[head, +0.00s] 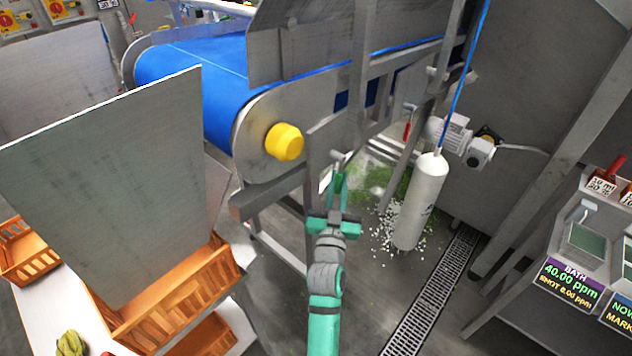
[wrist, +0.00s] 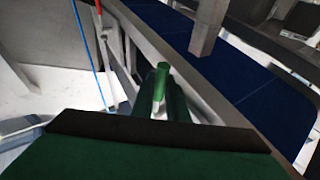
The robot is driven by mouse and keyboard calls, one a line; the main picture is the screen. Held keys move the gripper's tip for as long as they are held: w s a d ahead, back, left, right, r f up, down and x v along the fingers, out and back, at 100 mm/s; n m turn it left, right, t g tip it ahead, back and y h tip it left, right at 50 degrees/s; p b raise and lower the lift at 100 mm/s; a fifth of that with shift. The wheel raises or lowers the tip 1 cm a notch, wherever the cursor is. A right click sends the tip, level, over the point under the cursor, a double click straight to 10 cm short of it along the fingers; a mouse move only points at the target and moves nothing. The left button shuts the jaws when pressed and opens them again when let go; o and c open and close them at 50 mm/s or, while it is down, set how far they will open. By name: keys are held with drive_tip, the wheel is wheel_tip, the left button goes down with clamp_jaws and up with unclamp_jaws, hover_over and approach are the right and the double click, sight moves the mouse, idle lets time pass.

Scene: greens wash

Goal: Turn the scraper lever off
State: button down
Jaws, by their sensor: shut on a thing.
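My gripper (head: 339,182) reaches up beside the conveyor's steel side frame, below and right of the yellow knob. In the wrist view its two dark green fingers (wrist: 160,104) are closed around a lighter green, rod-like handle (wrist: 161,74), which appears to be the scraper lever. The handle's tip stands out beyond the fingers, close to the frame rail. In the head view the fingers hide most of the handle, and its pivot is hard to make out.
The blue conveyor belt (head: 205,85) and yellow knob (head: 284,141) are up and left of my gripper. A white hanging cylinder (head: 422,200) on a blue line stands to the right. A red handle (head: 407,130) is behind. Orange crates (head: 175,302) are lower left.

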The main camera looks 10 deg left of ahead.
drive_tip(key=shift+w+d+n+t+y, duration=0.15)
drive_tip(key=shift+w+n+t+y, duration=0.2)
drive_tip(key=shift+n+t+y, duration=0.15)
drive_tip(key=shift+d, duration=0.1)
drive_tip(key=c, duration=1.7)
unclamp_jaws()
drive_tip(key=shift+c, duration=0.2)
drive_tip(key=shift+v, duration=1.1)
drive_tip(key=v, duration=0.8)
drive_tip(key=shift+s+f, duration=0.15)
drive_tip(key=shift+s, duration=0.1)
